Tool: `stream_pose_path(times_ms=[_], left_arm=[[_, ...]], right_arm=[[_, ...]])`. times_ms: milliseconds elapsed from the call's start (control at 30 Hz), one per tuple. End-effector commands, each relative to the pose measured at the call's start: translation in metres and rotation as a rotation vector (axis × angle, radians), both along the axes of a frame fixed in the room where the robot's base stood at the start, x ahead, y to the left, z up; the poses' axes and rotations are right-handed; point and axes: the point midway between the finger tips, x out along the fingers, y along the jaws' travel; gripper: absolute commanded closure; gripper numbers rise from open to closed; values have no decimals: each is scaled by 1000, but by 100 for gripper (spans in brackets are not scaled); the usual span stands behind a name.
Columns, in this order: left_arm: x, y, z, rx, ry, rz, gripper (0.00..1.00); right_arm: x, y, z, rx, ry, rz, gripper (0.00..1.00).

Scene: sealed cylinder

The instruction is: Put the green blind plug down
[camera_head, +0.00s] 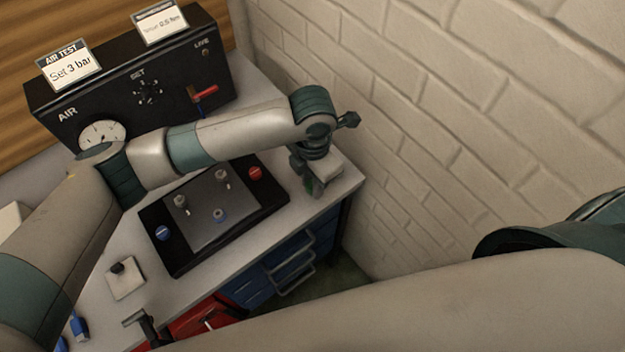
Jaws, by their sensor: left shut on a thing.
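My left arm reaches across the bench from the left. Its gripper (309,188) points down at the bench's far right corner, shut on the green blind plug (309,184). Only a small green patch of the plug shows between the dark fingers. I cannot tell whether the plug touches the bench or the block. My right arm crosses the bottom right of the picture, and I cannot make out its gripper.
A black fixture plate (185,252) with a blue knob, a red knob and several fittings lies mid-bench. A black air test panel (135,85) stands behind. A small white pad (124,281) lies at the left. A brick wall (440,110) bounds the right.

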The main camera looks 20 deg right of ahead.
Motion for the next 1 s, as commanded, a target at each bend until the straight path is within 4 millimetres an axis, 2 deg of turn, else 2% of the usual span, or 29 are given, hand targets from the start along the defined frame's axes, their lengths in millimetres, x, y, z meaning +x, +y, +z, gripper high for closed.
stream_pose_path(times_ms=[33,67,100,133,467,667,733,1000], left_arm=[[0,0,-1,0,0,0,100],[0,0,-1,0,0,0,72],[0,0,-1,0,0,0,62],[0,0,-1,0,0,0,58],[0,0,0,0,0,0,58],[0,0,12,-1,1,0,58],[1,-1,15,-2,-2,0,58],[1,0,59,-1,-6,-2,58]], right_arm=[[0,0,-1,0,0,0,69],[0,1,-1,1,0,0,69],[0,1,0,1,0,0,69],[0,1,0,1,0,0,69],[0,1,0,1,0,-1,69],[0,1,8,1,0,-1,69],[0,1,2,1,0,-1,69],[0,1,-19,1,0,-1,69]])
